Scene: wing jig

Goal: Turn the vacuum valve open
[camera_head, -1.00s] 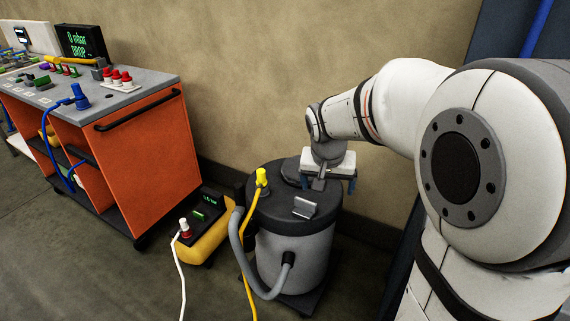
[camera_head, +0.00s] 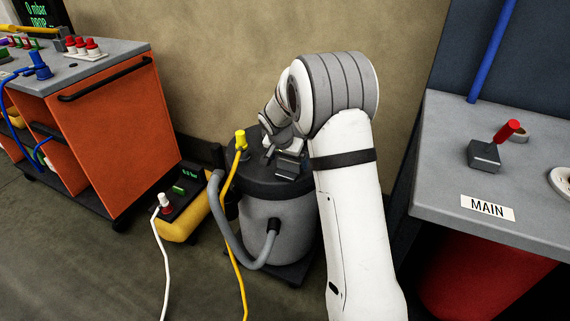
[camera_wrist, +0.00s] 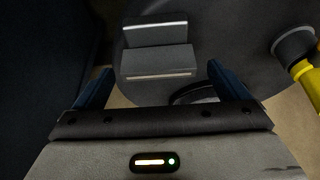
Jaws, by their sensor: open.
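A red-handled lever (camera_head: 507,130) stands tilted on a grey block (camera_head: 484,155) on the right bench, behind a label reading MAIN (camera_head: 487,208). No part is labelled as the vacuum valve, so I cannot tell for certain that this is it. My gripper (camera_wrist: 160,69) is open and empty in the wrist view, its two blue fingers apart. It is over the lid of a grey vacuum drum (camera_head: 283,220), far left of the lever. A dark grey rocker-like part (camera_wrist: 158,60) on the lid shows between the fingers. My arm partly hides the gripper in the head view.
A yellow plug (camera_head: 240,140) with a yellow cable sits on the lid, and a grey hose (camera_head: 222,225) curves from the drum. A yellow box (camera_head: 185,215) stands left of it. An orange cart (camera_head: 110,140) is further left.

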